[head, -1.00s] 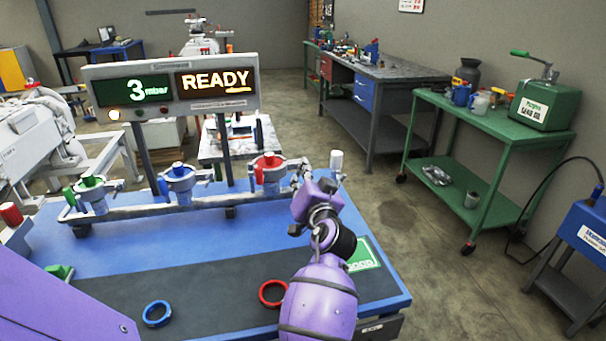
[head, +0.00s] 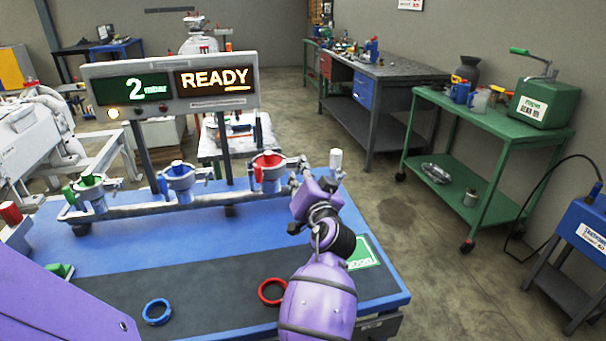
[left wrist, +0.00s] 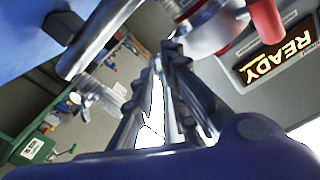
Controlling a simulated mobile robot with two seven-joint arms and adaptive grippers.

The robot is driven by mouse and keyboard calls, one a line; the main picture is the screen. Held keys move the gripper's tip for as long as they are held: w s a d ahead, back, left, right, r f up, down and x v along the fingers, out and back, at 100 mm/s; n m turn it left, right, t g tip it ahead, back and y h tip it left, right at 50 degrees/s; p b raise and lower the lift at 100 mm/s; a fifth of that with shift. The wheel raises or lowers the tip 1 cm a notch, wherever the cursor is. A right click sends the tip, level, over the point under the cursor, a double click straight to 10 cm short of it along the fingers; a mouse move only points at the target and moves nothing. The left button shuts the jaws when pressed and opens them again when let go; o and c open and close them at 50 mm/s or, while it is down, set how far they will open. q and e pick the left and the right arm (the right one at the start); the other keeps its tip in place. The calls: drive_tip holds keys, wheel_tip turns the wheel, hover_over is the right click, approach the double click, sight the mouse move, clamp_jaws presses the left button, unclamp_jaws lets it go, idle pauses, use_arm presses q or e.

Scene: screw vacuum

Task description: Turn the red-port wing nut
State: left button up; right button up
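The red port (head: 268,172) is a grey clamp with a red centre, at the right end of the rail on the blue bench. Its wing nut is on the clamp's right side, where my left gripper (head: 300,172) crowds it, and I cannot make it out clearly. In the left wrist view my left gripper (left wrist: 165,58) has its fingertips close together with nothing clearly between them. Part of the grey clamp and the red piece (left wrist: 265,20) show above and right of the tips. Whether the tips touch the nut I cannot tell. My right gripper is not in view.
A blue port (head: 178,178) and a green port (head: 90,190) share the rail (head: 140,207). A display (head: 170,85) reads 2 mbar and READY. A red ring (head: 272,291) and a blue ring (head: 157,311) lie on the dark mat. A white-topped cylinder (head: 336,160) stands right of the gripper.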

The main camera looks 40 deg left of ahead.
use_arm(q)
drive_tip(key=v, duration=1.2)
